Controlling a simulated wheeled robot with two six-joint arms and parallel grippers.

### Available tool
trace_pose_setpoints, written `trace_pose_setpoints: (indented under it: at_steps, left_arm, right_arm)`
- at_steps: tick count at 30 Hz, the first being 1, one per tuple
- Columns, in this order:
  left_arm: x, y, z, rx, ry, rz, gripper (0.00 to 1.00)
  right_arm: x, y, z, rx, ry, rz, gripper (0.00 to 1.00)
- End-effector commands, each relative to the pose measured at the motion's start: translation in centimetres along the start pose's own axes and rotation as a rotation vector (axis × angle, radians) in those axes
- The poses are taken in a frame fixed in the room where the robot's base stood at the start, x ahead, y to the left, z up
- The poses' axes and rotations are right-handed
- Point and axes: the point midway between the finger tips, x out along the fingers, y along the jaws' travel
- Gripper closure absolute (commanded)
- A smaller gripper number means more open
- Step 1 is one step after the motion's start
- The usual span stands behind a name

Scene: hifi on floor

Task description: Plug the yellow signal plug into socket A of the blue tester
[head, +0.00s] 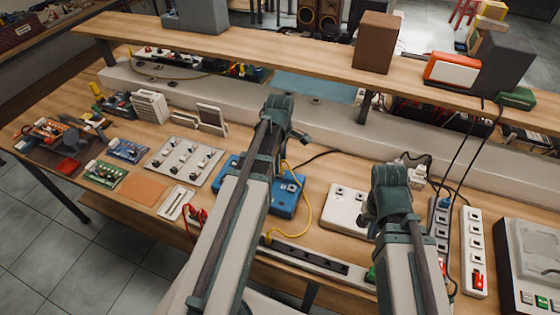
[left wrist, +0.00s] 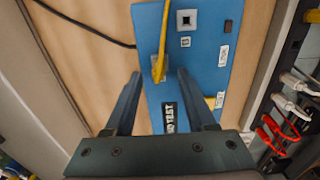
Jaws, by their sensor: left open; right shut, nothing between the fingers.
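The blue tester (head: 287,196) lies flat on the bench, partly behind my left arm. In the left wrist view the blue tester (left wrist: 205,75) lies below my left gripper (left wrist: 168,85). A square grey socket (left wrist: 187,20) shows on its face, beyond the fingertips. The yellow signal plug (left wrist: 158,70) with its yellow cable stands between the open fingers, over the tester; I cannot tell whether it is seated in anything. The yellow cable (head: 309,210) loops right of the tester. My right gripper (head: 390,195) is shut and empty near a white socket box; its fingertips are mostly hidden.
The white socket box (head: 347,207) is right of the tester. A power strip (head: 315,260) runs along the front edge; more strips (head: 472,250) stand at the right. A grey knob panel (head: 184,160) lies left. The wooden shelf (head: 300,60) spans the back.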

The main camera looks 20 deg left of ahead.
Motion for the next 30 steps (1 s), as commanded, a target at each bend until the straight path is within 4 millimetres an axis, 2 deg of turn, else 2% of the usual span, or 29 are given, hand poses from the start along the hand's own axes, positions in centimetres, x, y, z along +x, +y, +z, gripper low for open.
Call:
trace_pose_setpoints:
  at_steps: [1, 18, 22, 30]
  left_arm:
    - [-1.5, 0.0, 0.0, 0.0, 0.0, 0.0, 0.44]
    - [-10.1, 0.0, 0.0, 0.0, 0.0, 0.0, 0.44]
    - [-10.9, 0.0, 0.0, 0.0, 0.0, 0.0, 0.44]
    - [-11.1, 0.0, 0.0, 0.0, 0.0, 0.0, 0.44]
  right_arm:
    - [-1.5, 0.1, 0.1, 0.0, 0.0, 0.0, 1.0]
    - [-10.0, 0.9, 0.6, -0.001, 0.0, 0.0, 1.0]
    - [-10.8, 1.0, 0.6, 0.001, 0.0, -0.001, 1.0]
    - [-11.0, 1.0, 0.7, 0.001, 0.0, -0.001, 1.0]
